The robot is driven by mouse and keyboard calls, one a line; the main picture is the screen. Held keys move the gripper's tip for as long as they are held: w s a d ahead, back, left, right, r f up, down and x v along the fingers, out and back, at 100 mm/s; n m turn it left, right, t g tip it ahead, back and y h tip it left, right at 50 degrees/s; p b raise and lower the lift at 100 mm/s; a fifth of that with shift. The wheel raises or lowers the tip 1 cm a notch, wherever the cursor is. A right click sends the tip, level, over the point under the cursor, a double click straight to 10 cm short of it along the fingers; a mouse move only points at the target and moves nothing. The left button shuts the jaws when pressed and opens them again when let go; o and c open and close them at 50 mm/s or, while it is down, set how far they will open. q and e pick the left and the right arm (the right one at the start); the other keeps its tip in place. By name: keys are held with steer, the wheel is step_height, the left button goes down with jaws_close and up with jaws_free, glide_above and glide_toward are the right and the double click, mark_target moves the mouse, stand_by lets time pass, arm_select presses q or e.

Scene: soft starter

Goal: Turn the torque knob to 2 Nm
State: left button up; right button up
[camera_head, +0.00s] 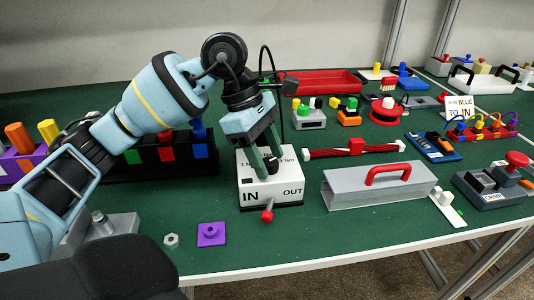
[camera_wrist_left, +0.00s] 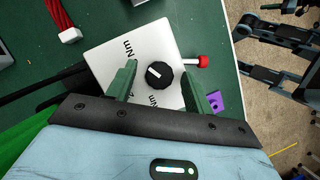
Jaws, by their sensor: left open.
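The white box (camera_head: 255,190) marked IN and OUT stands on the green table in the head view, with a red-tipped lever (camera_head: 267,216) at its front. Its top also shows in the left wrist view (camera_wrist_left: 118,45), with two partly covered "Nm" labels. The round black torque knob (camera_wrist_left: 159,74) sits on that top, its white mark on the upper-left side in the wrist view. My left gripper (camera_head: 268,162) points down over the box. Its open green fingers (camera_wrist_left: 158,76) stand on either side of the knob, with gaps visible. In the head view the gripper largely hides the knob.
A grey case with a red handle (camera_head: 385,188) stands right of the box, and a red cable piece (camera_head: 355,148) lies behind it. A black block with coloured squares (camera_head: 165,160) is to the left. A purple plate (camera_head: 211,234) and a nut (camera_head: 171,240) lie near the front edge.

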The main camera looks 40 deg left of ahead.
arm_select(q)
steer(key=shift+c, duration=0.3)
arm_select(e)
steer(key=shift+a, duration=0.1)
arm_select(q)
steer(key=c, duration=0.7)
steer(key=shift+c, duration=1.1)
arm_select(e)
steer(key=shift+s, duration=0.3)
